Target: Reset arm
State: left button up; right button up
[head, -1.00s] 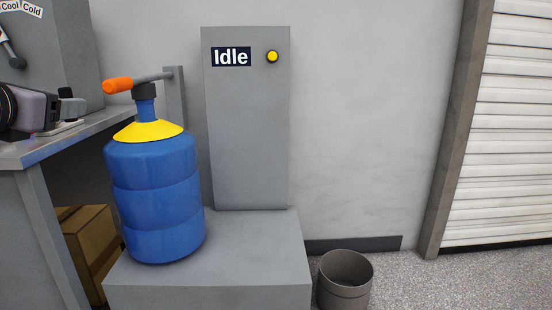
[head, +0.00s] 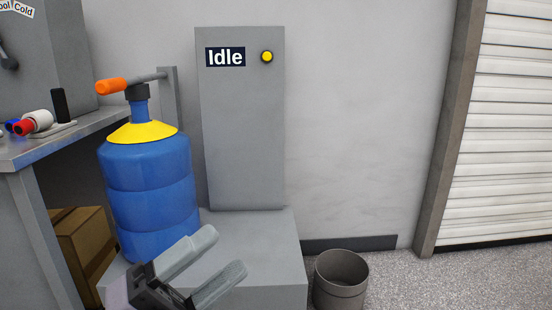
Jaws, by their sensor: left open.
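My left gripper (head: 205,272) is in the lower middle of the head view, its two grey fingers apart and pointing up to the right. It is empty. It shows in front of the grey plinth and just below the blue jug (head: 152,190). The jug is upright on the plinth, with a yellow collar and a dark cap under a grey bar with an orange end (head: 111,86). My right gripper is not in view.
A grey panel (head: 240,130) with an "Idle" sign (head: 225,57) and yellow button (head: 267,57) stands behind the plinth (head: 265,255). A bin (head: 341,279) is on the floor at right. A workbench (head: 70,143) holds red, white and blue parts (head: 37,122). A cardboard box (head: 82,240) sits below.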

pick_arm(q)
jog(key=s+a+f+n+t+y, duration=0.1)
jog(key=s+a+f+n+y, duration=0.15)
jog(key=f+n+y, duration=0.7)
jog(key=s+a+f+n+t+y, duration=0.2)
jog(key=a+f+n+y, duration=0.15)
jog(key=f+n, duration=0.95)
jog(key=s+a+r+n+g+y+p, duration=0.2)
jog(key=r+p, duration=0.7)
jog(key=p, duration=1)
jog(key=s+a+r+n+g+y+p, duration=0.2)
jog(key=r+p, duration=0.7)
jog(key=p, duration=1)
jog(key=a+y, duration=0.1)
jog(key=a, duration=0.1)
jog(key=shift+s+a+n, duration=0.3)
jog(key=shift+a+n, duration=0.05)
jog(key=shift+a, duration=0.05)
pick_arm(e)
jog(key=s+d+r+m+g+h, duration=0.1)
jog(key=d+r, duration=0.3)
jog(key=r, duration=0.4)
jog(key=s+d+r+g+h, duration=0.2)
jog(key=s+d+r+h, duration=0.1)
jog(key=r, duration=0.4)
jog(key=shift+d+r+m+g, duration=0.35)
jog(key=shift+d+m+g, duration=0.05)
